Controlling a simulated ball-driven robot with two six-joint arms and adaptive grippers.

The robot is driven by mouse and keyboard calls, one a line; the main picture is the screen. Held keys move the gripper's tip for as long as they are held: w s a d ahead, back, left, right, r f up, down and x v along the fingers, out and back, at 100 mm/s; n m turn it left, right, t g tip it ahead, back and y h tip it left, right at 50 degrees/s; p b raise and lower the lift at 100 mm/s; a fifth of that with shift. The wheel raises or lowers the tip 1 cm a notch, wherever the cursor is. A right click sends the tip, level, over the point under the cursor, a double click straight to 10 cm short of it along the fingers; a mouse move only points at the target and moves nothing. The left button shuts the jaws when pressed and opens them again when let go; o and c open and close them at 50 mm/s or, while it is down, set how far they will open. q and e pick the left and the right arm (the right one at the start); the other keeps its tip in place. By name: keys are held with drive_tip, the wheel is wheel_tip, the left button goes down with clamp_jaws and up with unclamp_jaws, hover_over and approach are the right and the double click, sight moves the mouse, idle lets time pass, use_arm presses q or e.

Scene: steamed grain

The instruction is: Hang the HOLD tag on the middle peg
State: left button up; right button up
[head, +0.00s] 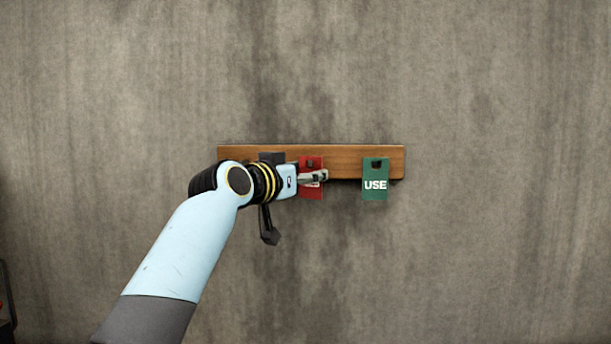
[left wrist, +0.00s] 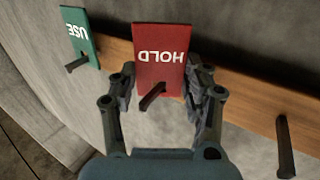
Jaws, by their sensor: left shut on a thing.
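The red HOLD tag (head: 312,194) is upright at the middle of the wooden board (head: 345,160), partly hidden by my gripper in the head view. In the left wrist view the HOLD tag (left wrist: 160,72) appears upside down. The dark middle peg (left wrist: 152,97) sticks out at the tag's hole end and appears to pass through the hole; how far the tag sits along it is unclear. My left gripper (head: 325,175) is shut on the HOLD tag, its fingers at the two side edges. My right gripper is not in view.
A green USE tag (head: 375,187) hangs on the right peg; that peg (left wrist: 77,64) shows in the left wrist view. The other end peg (left wrist: 285,147) is bare. The board is on a plain grey wall, clear around it.

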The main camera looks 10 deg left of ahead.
use_arm(q)
drive_tip(key=shift+s, duration=0.1)
drive_tip(key=o, duration=0.9)
drive_tip(key=shift+r, duration=0.1)
drive_tip(key=shift+s, duration=0.1)
